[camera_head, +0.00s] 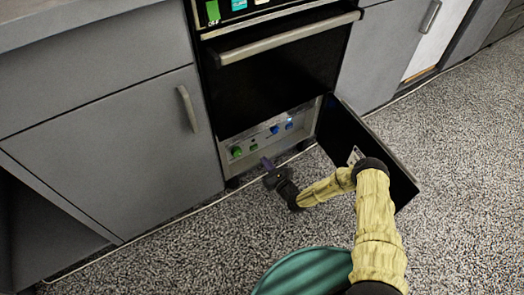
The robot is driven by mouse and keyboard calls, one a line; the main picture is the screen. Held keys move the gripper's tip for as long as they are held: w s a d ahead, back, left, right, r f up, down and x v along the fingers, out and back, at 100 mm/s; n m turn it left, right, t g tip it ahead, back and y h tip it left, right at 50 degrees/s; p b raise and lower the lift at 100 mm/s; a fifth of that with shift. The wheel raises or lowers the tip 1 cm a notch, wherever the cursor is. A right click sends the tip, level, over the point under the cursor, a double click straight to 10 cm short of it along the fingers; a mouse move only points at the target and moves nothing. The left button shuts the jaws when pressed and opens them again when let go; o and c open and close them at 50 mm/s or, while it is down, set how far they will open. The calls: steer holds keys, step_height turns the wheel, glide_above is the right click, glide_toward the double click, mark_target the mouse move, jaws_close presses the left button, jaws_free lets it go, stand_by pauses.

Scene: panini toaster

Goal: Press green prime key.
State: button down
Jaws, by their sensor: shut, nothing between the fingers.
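A grey control panel (268,135) sits low in the appliance, behind an opened lower door. A round green knob (237,152) is at its left, and a small green key (254,147) is just right of it. Labels there are too small to read, so I cannot tell which green control is the prime key. My gripper (266,163) is shut and empty, in front of the panel and a little below the small green key in the picture. Whether its fingertips touch the panel is unclear.
Blue controls (275,130) are right of the green ones. The black open door (345,135) stands out to the right, close to my arm. An oven handle (290,40) is above. A grey cabinet (110,150) flanks the left. Speckled floor (190,255) is clear in front.

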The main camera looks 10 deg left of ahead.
steer(key=p+v, duration=0.2)
steer(key=v, duration=0.4)
steer(key=shift+d+p, duration=0.35)
steer(key=shift+s+a, duration=0.1)
steer(key=shift+s, duration=0.1)
steer(key=shift+w, duration=0.1)
stand_by(0.7)
steer(key=shift+r, duration=0.1)
stand_by(0.9)
